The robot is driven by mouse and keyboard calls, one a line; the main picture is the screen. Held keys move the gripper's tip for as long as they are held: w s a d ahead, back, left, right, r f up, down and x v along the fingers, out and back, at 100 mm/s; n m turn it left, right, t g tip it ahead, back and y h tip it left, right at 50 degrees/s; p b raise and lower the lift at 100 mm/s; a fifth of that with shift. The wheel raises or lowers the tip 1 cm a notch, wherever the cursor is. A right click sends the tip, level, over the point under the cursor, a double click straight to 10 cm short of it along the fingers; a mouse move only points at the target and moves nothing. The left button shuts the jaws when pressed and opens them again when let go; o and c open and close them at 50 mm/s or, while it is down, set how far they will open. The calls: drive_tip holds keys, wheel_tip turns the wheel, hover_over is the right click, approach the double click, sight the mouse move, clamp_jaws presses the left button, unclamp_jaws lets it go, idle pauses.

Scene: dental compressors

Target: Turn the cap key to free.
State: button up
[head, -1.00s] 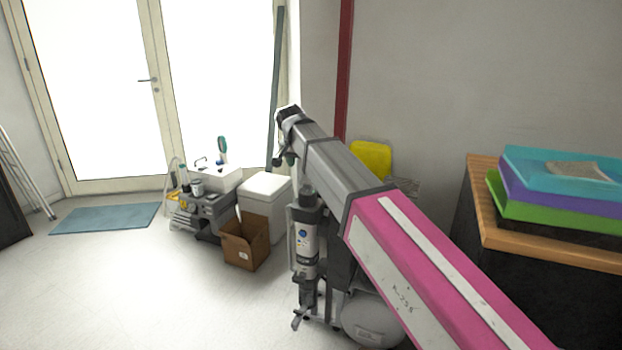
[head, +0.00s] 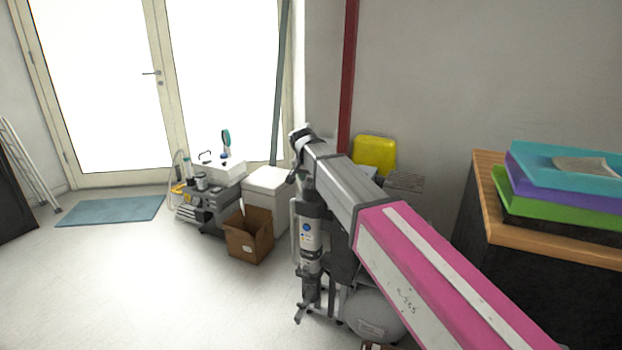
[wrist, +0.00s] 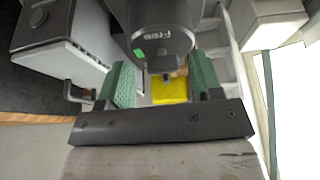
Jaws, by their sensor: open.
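In the wrist view, my gripper (wrist: 160,66) is open, with its two green-padded fingers apart. A dark round cap (wrist: 160,30) with pale lettering and a small green patch shows just beyond and above the fingers in the picture. A small stub, perhaps the cap key (wrist: 166,76), sticks out from its edge into the gap, touching neither finger. The lettering is too small to read surely. In the head view, a grey cylinder with a labelled body (head: 308,237) stands below my arm's end; my fingers cannot be made out there.
A yellow container (head: 375,155) stands by the wall, also visible between my fingers in the wrist view (wrist: 170,90). A cardboard box (head: 248,237), a white box (head: 267,188) and equipment stand left. A wood-topped cabinet (head: 487,215) is right.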

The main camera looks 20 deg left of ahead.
drive_tip(key=shift+f, duration=0.1)
drive_tip(key=c, duration=0.9)
drive_tip(key=shift+c, duration=0.2)
drive_tip(key=shift+n, duration=0.3)
drive_tip(key=n+y, duration=0.2)
drive_tip(key=n, duration=0.3)
drive_tip(key=shift+d, duration=0.2)
drive_tip(key=n+g+y, duration=0.1)
drive_tip(key=n, duration=0.2)
drive_tip(key=n+g+y, duration=0.1)
drive_tip(key=n, duration=0.2)
drive_tip(key=shift+w+d, duration=0.1)
drive_tip(key=shift+w, duration=0.05)
